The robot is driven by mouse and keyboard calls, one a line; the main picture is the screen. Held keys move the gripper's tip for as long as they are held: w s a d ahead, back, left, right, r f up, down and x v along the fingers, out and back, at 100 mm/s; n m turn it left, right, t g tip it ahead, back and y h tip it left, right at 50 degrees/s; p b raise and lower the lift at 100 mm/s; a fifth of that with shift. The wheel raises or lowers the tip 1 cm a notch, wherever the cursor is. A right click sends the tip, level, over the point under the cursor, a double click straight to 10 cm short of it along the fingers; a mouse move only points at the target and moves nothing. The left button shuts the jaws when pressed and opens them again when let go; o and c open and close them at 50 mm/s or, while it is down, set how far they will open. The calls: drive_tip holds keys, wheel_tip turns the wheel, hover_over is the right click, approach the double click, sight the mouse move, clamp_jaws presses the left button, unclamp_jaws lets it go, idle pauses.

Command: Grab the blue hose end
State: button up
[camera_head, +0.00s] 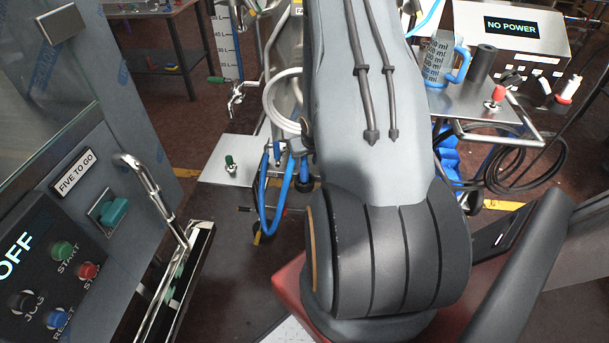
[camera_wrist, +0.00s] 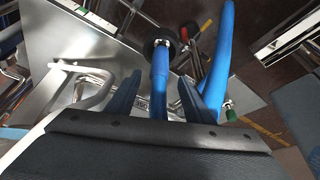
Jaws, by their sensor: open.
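A blue hose end (camera_wrist: 159,70) with a silver fitting shows in the wrist view, with a dark round piece at its tip. It lies between the two fingers of my gripper (camera_wrist: 159,86), which are open on either side of it. I cannot tell whether either finger touches it. A second blue hose length (camera_wrist: 219,62) runs up beside the right finger. In the head view, blue hose (camera_head: 264,208) hangs in a loop below the metal frame, left of my arm. My gripper is hidden behind my arm there.
A pale hose loop (camera_head: 280,103) and a metal tap (camera_head: 236,98) are near the hanging blue hose. A flat grey plate (camera_head: 222,172) with a green-topped valve (camera_head: 230,163) is to its left. A control panel (camera_head: 60,275) stands at the left, and a side shelf (camera_head: 480,100) at the right.

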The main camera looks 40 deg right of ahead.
sight(305, 164)
drive_tip(key=shift+x, duration=2.1)
drive_tip(key=shift+d, duration=0.1)
clamp_jaws()
